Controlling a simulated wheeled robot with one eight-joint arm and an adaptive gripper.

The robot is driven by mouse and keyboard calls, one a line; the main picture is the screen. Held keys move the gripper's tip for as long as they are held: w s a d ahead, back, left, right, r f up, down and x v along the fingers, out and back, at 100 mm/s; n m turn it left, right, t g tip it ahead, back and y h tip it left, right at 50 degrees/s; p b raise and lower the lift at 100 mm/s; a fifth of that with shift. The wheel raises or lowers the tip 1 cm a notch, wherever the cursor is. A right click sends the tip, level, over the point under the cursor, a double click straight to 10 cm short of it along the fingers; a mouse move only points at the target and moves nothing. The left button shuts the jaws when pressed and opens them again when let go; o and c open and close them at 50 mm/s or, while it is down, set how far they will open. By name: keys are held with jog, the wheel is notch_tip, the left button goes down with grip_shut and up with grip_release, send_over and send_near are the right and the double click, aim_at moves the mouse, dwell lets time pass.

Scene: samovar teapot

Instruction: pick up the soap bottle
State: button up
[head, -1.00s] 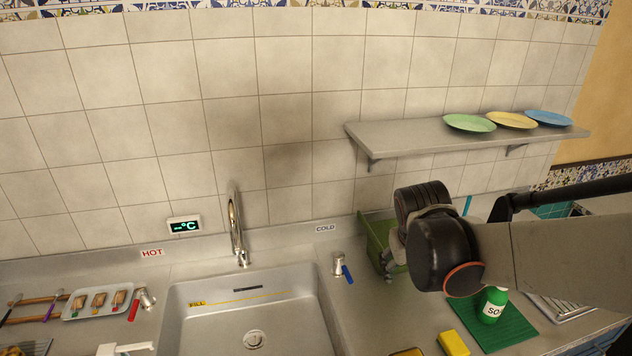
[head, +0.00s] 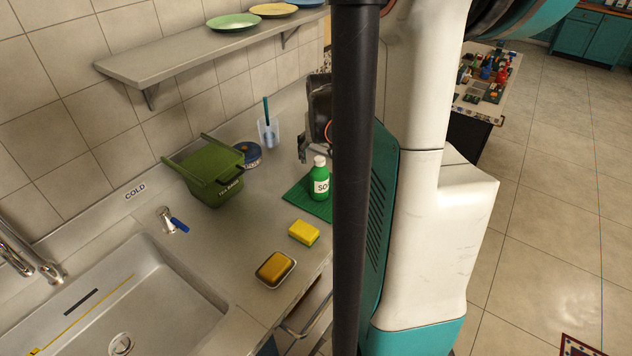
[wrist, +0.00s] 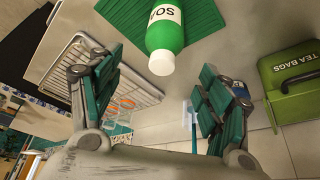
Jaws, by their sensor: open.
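The soap bottle (head: 320,181) is green with a white cap and a white label. It stands upright on a green ribbed mat (head: 296,195) on the counter. In the wrist view the soap bottle (wrist: 166,38) lies ahead, above the gap between the fingers, with its cap toward me. My gripper (wrist: 155,92) is open and empty, its two green-padded fingers well apart. In the head view my gripper (head: 304,149) shows just behind and above the bottle, partly hidden by my own arm. I see no contact with the bottle.
A green tea bags bin (head: 210,172), a dark blue tin (head: 247,155) and a clear cup with a brush (head: 268,132) stand near the wall. A yellow sponge (head: 303,233) and a soap dish (head: 275,269) lie in front. A wire rack (wrist: 100,75) is beside the mat.

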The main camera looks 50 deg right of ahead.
aim_at(321, 160)
jog(key=b+x, duration=0.1)
jog(key=x, duration=0.4)
jog(key=shift+f, duration=0.15)
jog(key=b+x, duration=0.2)
jog(key=x, duration=0.3)
jog(key=shift+w+a+f+b, duration=0.1)
jog(key=shift+f+b, duration=0.05)
jog(key=shift+b, duration=0.2)
jog(key=c, duration=1.4)
